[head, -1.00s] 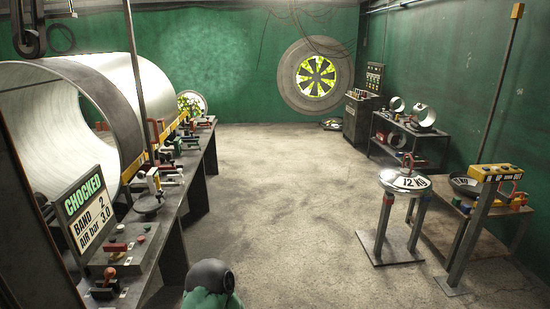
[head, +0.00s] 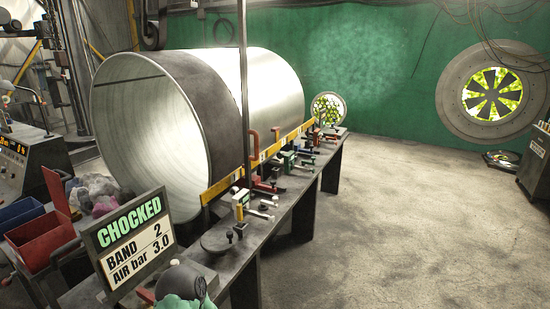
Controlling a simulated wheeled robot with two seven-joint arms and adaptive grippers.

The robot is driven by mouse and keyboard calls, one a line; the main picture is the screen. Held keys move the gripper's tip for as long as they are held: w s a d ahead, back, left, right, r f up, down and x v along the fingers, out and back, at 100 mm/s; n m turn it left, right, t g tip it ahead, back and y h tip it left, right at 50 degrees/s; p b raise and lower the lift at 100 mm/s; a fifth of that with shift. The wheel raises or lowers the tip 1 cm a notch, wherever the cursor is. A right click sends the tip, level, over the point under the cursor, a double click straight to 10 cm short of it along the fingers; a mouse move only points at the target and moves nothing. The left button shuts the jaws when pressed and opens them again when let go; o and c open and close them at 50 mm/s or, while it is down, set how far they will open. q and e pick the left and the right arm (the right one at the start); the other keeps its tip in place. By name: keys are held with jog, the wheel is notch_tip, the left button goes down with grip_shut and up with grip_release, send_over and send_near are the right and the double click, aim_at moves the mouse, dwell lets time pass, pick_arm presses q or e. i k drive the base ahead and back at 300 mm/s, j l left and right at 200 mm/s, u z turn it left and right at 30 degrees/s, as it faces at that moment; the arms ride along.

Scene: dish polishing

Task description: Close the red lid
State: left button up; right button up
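A red lid (head: 56,191) stands raised, roughly upright, at the left of the head view. It rises at the far side of an open red bin (head: 40,243), and the bin's dark inside shows. Nothing is seen touching the lid.
A blue bin (head: 18,213) stands just behind the red bin. Crumpled cloths (head: 97,187) lie to its right. The CHOCKED sign (head: 130,240) and a long workbench (head: 275,222) with clamps are right of it, before a big metal drum (head: 150,140). Open floor (head: 400,230) lies at the right.

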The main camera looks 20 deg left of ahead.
aim_at(54, 182)
jog(key=i+l+u, duration=0.1)
jog(key=i+u, duration=0.3)
jog(key=i+l+u, duration=0.2)
jog(key=u, duration=0.25)
jog(key=i+l+u, duration=0.25)
jog(key=u, duration=0.15)
jog(key=i+l+u, duration=0.2)
jog(key=l+u, duration=0.25)
jog(key=i+l+u, duration=0.15)
jog(key=l+u, duration=0.25)
jog(key=i+l+u, duration=0.1)
jog(key=l+u, duration=0.25)
jog(key=l, duration=0.15)
jog(key=i+l+u, duration=0.1)
jog(key=l+u, duration=0.55)
jog(key=l, duration=0.3)
jog(key=l+u, duration=0.1)
jog(key=u, duration=0.3)
jog(key=i+l+u, duration=0.1)
jog(key=u, duration=0.35)
